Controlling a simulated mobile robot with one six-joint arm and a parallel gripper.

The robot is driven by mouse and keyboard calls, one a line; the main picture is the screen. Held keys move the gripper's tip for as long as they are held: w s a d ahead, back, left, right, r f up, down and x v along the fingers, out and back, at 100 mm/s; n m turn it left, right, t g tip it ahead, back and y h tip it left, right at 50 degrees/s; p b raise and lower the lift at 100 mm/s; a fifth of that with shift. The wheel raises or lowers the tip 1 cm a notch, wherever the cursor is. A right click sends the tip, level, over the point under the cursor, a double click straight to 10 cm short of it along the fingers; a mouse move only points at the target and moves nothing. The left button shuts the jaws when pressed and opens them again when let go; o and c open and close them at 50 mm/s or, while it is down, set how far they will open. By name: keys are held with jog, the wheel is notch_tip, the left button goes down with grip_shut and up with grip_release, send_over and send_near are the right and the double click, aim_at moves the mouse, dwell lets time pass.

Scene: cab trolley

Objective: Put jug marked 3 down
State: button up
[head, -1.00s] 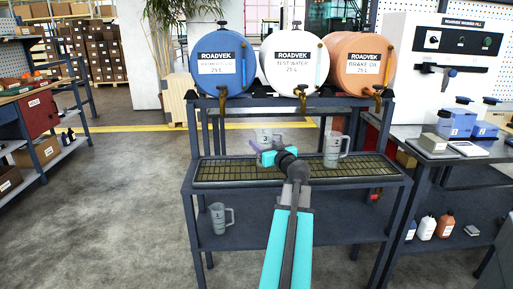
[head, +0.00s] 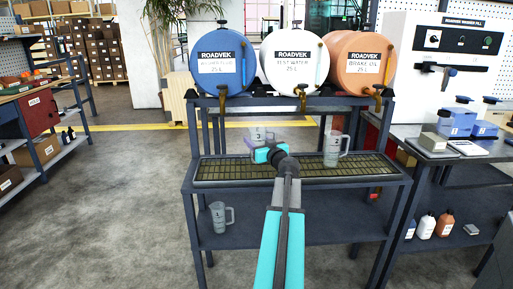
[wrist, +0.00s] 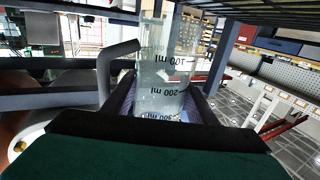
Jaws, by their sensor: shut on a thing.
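The clear jug marked 3 (head: 257,134) is in my gripper (head: 262,154), above the left-middle part of the grated tray (head: 225,174). In the wrist view my gripper (wrist: 163,108) is shut on the jug (wrist: 168,68). Its scale marks appear upside down there and its handle points left. It looks about upright. My gripper hides the jug's lower part in the head view, so I cannot tell whether its base touches the grating.
Another clear jug (head: 332,150) stands on the grating to the right. A third jug (head: 218,216) stands on the lower shelf (head: 255,228). Blue (head: 222,60), white (head: 293,60) and orange (head: 365,60) drums with taps lie on the rack above. The grating's left end is clear.

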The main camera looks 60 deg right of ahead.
jog(key=shift+f, duration=1.35)
jog(key=shift+f+b, duration=0.15)
jog(key=shift+b, duration=0.2)
jog(key=o, duration=1.3)
jog(key=shift+c, duration=0.2)
jog(key=shift+r+p, duration=0.25)
jog(key=shift+p, duration=0.15)
jog(key=shift+s+a+f, duration=0.15)
jog(key=shift+s+a, duration=0.05)
jog(key=shift+s, duration=0.1)
jog(key=shift+b+v, duration=0.75)
jog(key=shift+v, duration=4.95)
jog(key=shift+d, duration=0.1)
